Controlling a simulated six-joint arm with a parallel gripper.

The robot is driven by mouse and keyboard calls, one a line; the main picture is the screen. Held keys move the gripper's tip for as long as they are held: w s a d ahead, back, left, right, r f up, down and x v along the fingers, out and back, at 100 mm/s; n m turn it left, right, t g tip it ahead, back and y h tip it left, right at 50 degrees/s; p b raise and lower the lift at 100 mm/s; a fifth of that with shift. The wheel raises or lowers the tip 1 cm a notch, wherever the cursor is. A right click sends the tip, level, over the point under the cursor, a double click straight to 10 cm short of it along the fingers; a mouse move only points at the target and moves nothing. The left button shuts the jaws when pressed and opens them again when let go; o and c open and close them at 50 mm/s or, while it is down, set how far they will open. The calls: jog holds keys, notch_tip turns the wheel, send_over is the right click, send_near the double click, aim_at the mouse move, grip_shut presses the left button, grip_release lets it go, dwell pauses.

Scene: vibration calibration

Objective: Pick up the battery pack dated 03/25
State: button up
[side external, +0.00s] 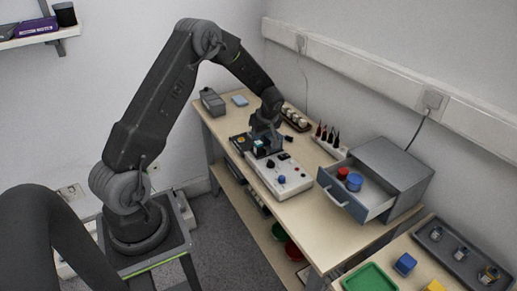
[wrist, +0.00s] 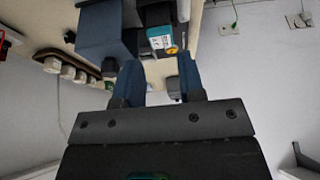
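A battery pack (wrist: 160,38) with a teal and white label shows at the top of the wrist view, just beyond the fingertips. Its date is too small to read. A small teal patch (side external: 260,146), likely the same pack, shows under the arm's end in the side view. My gripper (wrist: 159,68) is open, with bare table visible between its two blue-grey fingers. In the side view my gripper (side external: 263,136) is low over the bench and partly hidden against dark items. I cannot tell whether it touches anything.
A white control box (side external: 279,177) stands just in front of the gripper. An open drawer (side external: 350,188) and a rack of red and black probes (side external: 328,139) are to the right. A dark blue block (wrist: 103,36) is close beside the left finger in the wrist view.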

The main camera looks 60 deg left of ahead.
aim_at(259, 143)
jog(key=shift+d+x, duration=0.2)
jog(key=shift+x, duration=2.9)
jog(key=shift+s, duration=0.1)
jog(key=c, duration=0.6)
